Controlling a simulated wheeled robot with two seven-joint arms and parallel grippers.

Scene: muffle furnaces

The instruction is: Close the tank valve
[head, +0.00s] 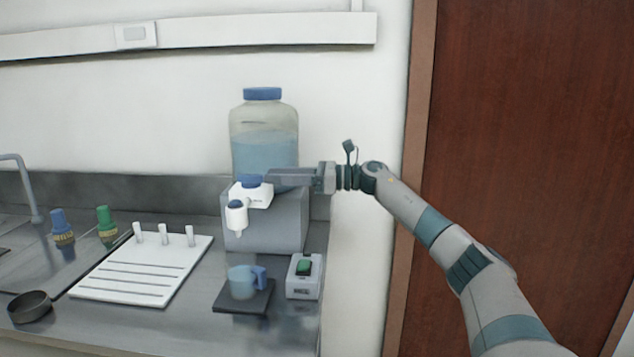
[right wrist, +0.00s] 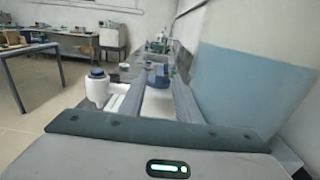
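The tank (head: 264,135) is a clear jar with a blue lid and bluish liquid, standing on a grey block. Its white valve (head: 257,197) has a blue knob (head: 250,181) on top and a spout (head: 236,214) with its own blue cap. My right gripper (head: 268,178) reaches in from the right in front of the tank, its tips at the knob's right side. In the right wrist view its fingers are apart, with the blue knob (right wrist: 158,76) in line between their far ends. The spout piece (right wrist: 97,88) is left of the fingers. Contact cannot be told. My left gripper is out of view.
A blue cup (head: 242,282) stands on a dark pad (head: 229,301) below the spout. A green-switch box (head: 304,283) is to its right. A white rack (head: 140,275), green and blue bottles and a dark dish (head: 30,307) are at left. Tank and wall flank the gripper.

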